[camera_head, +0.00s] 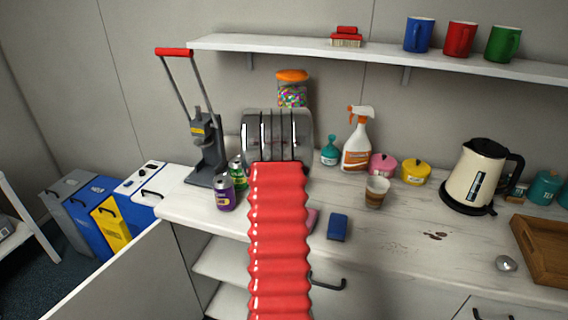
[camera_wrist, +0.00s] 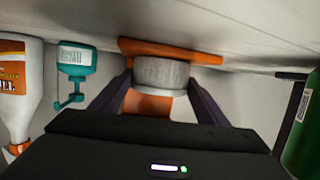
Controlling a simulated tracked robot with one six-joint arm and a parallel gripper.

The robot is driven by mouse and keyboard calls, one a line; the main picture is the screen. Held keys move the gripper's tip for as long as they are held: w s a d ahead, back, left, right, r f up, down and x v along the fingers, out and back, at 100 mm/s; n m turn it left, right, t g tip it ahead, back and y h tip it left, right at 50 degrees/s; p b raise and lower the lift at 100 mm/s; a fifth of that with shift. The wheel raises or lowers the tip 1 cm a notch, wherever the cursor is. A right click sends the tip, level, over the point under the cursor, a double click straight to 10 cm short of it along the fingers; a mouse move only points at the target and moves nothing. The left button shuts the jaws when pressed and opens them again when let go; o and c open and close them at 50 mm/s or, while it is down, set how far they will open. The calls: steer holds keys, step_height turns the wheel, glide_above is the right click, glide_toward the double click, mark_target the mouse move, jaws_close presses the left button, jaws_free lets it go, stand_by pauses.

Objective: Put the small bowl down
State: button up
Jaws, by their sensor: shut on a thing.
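The wrist view is upside down, with the counter at its top. My gripper (camera_wrist: 162,88) is shut on a small grey, round-sided bowl (camera_wrist: 162,73), one dark finger on each side. Its pale rim faces the bottom of the picture, so it looks upright. An orange part (camera_wrist: 205,57) of something shows behind it, close to the counter. I cannot tell whether the bowl touches the counter (camera_head: 400,245). In the head view my red arm and its grey end hide the bowl and the fingertips.
A candy jar (camera_head: 292,90) with an orange lid stands behind my arm's end. A spray bottle (camera_head: 357,145) and teal dispenser (camera_head: 330,152) are to its right. Cans (camera_head: 225,193) and a lever press (camera_head: 207,150) are left. A cup (camera_head: 376,191) and blue sponge (camera_head: 338,227) stand right of my arm.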

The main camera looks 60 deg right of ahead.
steer(key=shift+f, duration=0.1)
steer(key=o, duration=1.2)
steer(key=shift+s+a+r, duration=0.15)
steer(key=shift+a+r, duration=0.15)
steer(key=shift+a, duration=0.15)
steer(key=v, duration=1.1)
steer(key=shift+s, duration=0.1)
